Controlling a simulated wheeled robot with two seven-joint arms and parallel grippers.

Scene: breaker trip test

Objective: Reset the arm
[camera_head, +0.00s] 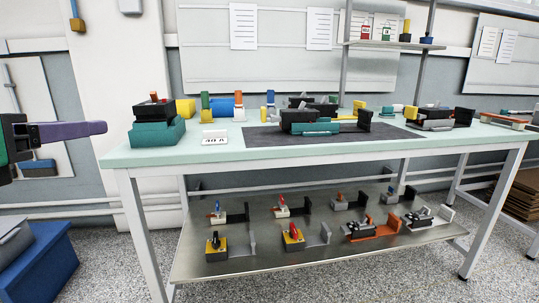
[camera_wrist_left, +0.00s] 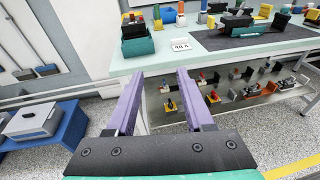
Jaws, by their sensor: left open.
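My left gripper (camera_head: 100,129) comes in from the left in the head view, with purple fingers. It is raised beside the left end of the workbench (camera_head: 190,154), apart from everything on it. In the left wrist view its two purple fingers (camera_wrist_left: 158,88) stand apart with nothing between them. A black breaker with an orange lever (camera_head: 154,108) sits on a teal block (camera_head: 157,133) at the bench's left end. Another black and teal device (camera_head: 310,122) lies on the dark mat (camera_head: 262,139). My right gripper is not in view.
A small white label card (camera_head: 214,138) stands near the teal block. A metal lower shelf (camera_head: 290,253) holds several devices with levers. A wall shelf (camera_head: 395,45) is above the bench. The floor ahead of the bench is clear.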

